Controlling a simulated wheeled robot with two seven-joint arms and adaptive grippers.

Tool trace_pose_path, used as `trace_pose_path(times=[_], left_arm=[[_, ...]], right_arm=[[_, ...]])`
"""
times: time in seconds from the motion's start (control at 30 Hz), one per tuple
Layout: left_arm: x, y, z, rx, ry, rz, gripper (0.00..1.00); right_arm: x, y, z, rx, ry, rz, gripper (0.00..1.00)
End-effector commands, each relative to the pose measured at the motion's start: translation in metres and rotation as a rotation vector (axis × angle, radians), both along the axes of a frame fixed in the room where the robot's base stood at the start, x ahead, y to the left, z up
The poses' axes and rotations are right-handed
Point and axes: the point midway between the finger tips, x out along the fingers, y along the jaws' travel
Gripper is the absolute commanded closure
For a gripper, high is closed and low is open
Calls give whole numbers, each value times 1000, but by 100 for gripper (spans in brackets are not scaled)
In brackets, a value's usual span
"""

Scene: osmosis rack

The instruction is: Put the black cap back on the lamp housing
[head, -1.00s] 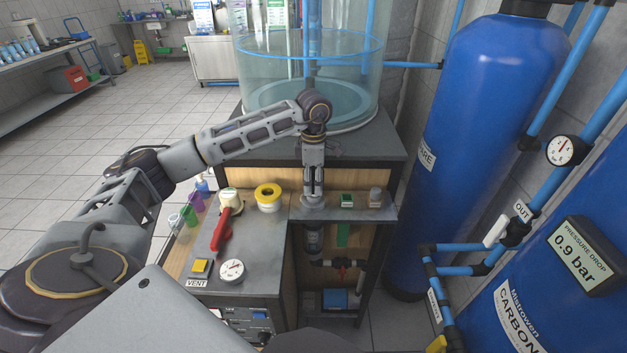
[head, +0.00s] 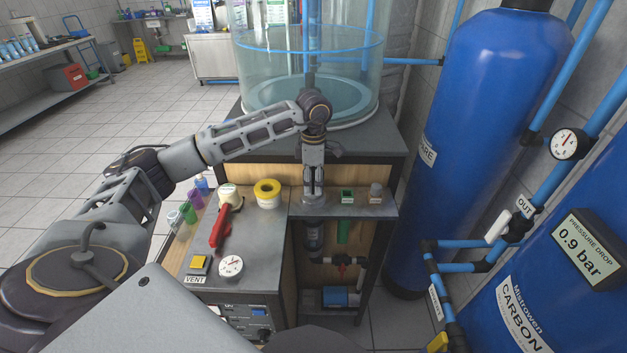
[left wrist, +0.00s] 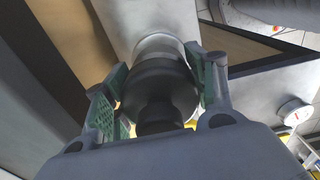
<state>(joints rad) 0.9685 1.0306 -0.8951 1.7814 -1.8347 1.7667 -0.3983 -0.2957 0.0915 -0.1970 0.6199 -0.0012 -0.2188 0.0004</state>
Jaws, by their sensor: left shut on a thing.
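In the left wrist view, the black cap (left wrist: 158,90) sits between the green-padded fingers of my left gripper (left wrist: 155,98), which is shut on it. A pale round rim (left wrist: 158,45) shows just beyond the cap, perhaps the lamp housing; I cannot tell whether the cap is seated on it. In the head view, my left gripper (head: 313,192) points straight down at the grey bench top, near its front edge. The cap is not distinguishable there. A grey cylinder (head: 314,236) shows below the bench top, under the gripper. My right gripper is not in view.
A clear tank (head: 300,75) rises behind; blue vessels (head: 490,130) stand right.

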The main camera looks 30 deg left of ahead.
Motion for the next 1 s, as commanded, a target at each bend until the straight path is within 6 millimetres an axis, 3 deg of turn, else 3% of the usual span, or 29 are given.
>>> trace_pose_path(times=[1.0], left_arm=[[0,0,-7,0,0,0,67]], right_arm=[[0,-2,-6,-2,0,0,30]])
